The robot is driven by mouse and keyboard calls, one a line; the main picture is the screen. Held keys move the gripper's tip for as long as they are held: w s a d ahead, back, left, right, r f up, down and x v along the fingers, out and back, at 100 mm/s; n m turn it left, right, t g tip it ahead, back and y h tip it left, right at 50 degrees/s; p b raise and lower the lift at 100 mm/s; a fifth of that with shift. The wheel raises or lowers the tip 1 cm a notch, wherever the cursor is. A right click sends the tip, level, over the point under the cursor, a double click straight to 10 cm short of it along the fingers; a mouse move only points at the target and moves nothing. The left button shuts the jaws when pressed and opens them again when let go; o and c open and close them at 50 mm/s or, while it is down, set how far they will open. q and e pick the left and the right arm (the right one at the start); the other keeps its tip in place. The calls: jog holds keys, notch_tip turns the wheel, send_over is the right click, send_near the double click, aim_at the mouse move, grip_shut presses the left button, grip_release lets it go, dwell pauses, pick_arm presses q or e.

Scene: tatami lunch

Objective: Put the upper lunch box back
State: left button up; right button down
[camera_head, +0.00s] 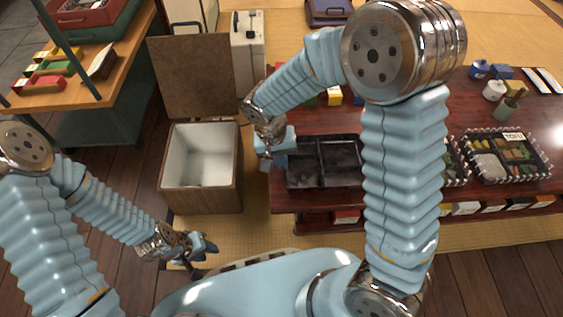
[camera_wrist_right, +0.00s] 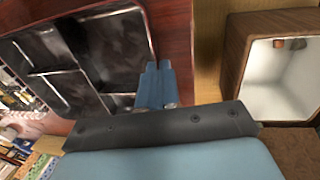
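A black, empty, divided lunch box (camera_head: 307,174) is at the left end of the dark red table; it fills the upper left of the right wrist view (camera_wrist_right: 108,50). My right gripper (camera_head: 276,150) is at the box's left side. In the right wrist view, its two blue fingers (camera_wrist_right: 157,86) are close together with the box's rim running between them. A food-filled lunch box (camera_head: 507,181) stands at the table's right. Another filled box (camera_head: 453,163) is mostly hidden behind my right arm. My left gripper (camera_head: 205,246) is low at the left, away from the table, with no object seen in it.
An open wooden box with a white inside (camera_head: 203,155) stands left of the table, close to my right gripper. Cups and a blue pot (camera_head: 480,69) stand at the table's back right. A wooden shelf (camera_head: 110,45) is at the upper left.

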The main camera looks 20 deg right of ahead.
jog(key=shift+f, duration=0.5)
jog(key=c, duration=1.4)
grip_release()
jog(key=shift+o, duration=0.2)
jog(key=shift+r, duration=0.35)
notch_tip(320, 180, up, 11)
jog(key=a+p, duration=0.2)
jog(key=shift+w+r+p, duration=0.2)
jog(key=shift+p, duration=0.15)
